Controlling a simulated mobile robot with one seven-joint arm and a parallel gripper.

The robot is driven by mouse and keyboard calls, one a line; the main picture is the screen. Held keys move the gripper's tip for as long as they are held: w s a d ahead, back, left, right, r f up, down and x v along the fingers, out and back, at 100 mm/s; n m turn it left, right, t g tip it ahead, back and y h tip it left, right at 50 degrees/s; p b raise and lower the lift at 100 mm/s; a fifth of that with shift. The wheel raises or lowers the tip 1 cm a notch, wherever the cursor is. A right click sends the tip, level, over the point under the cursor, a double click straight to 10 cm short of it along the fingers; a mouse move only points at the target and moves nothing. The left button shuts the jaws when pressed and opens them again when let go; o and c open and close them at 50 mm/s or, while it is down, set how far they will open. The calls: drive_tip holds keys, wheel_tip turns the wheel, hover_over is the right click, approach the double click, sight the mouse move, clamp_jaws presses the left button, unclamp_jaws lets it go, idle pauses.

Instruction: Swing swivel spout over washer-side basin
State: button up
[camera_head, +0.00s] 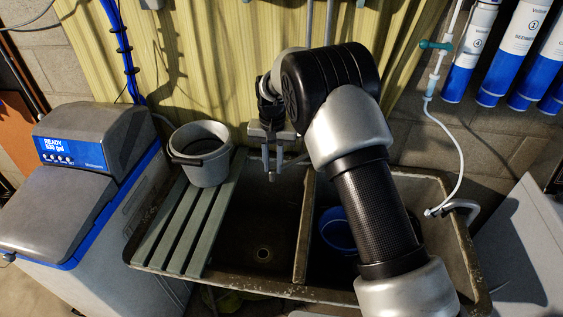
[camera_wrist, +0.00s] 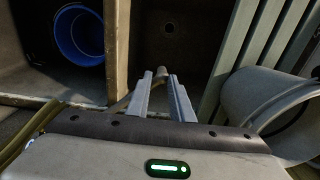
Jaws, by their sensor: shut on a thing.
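The twin laundry sink has a left basin (camera_head: 258,225) with a round drain and a right basin (camera_head: 330,268), split by a divider (camera_head: 305,232). In the wrist view the left basin (camera_wrist: 195,42) lies right of the divider (camera_wrist: 117,50). My gripper (camera_head: 272,172) hangs over the back of the left basin, close to the divider. Its fingers (camera_wrist: 160,78) are closed on the swivel spout (camera_wrist: 126,101), a thin pipe whose end shows between the fingertips, on the left-basin side. In the head view my gripper and arm mostly hide the spout.
A blue bucket (camera_head: 337,230) sits in the right basin. A grey bucket (camera_head: 203,155) stands on the slatted board (camera_head: 190,228) at the left. A water softener (camera_head: 75,185) is left, a pale appliance (camera_head: 525,245) right. A drain hose (camera_head: 462,160) hooks over the right rim.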

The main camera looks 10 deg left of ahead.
drive_tip(key=shift+s+d+f, duration=0.4)
drive_tip(key=shift+s+f, duration=0.15)
drive_tip(key=shift+f, duration=0.05)
drive_tip(key=shift+s+d+f, duration=0.4)
drive_tip(key=shift+s+f, duration=0.1)
drive_tip(key=shift+f, duration=0.05)
drive_tip(key=shift+d+f+g, duration=0.1)
drive_tip(key=shift+d+g, duration=0.1)
drive_tip(key=shift+g, duration=0.1)
drive_tip(key=shift+s+d, duration=0.15)
drive_tip(key=shift+d, duration=0.15)
drive_tip(key=shift+c, duration=0.2)
drive_tip(key=shift+r, duration=0.3)
drive_tip(key=shift+w+r, duration=0.15)
drive_tip(key=shift+w, duration=0.1)
drive_tip(key=shift+o, duration=0.2)
drive_tip(key=shift+s+d+r, duration=0.1)
drive_tip(key=shift+s+d, duration=0.1)
drive_tip(key=shift+d, duration=0.35)
drive_tip(key=shift+s+d, duration=0.15)
drive_tip(key=shift+d, duration=0.35)
drive_tip(key=shift+s+d+b, duration=0.2)
drive_tip(key=shift+s+d, duration=0.1)
drive_tip(key=shift+d, duration=0.3)
drive_tip(key=shift+s+d+b, duration=0.15)
drive_tip(key=shift+s+d, duration=0.15)
drive_tip(key=shift+d, duration=0.3)
drive_tip(key=shift+c, duration=0.2)
drive_tip(key=shift+s+d, duration=0.1)
drive_tip(key=shift+s, duration=0.1)
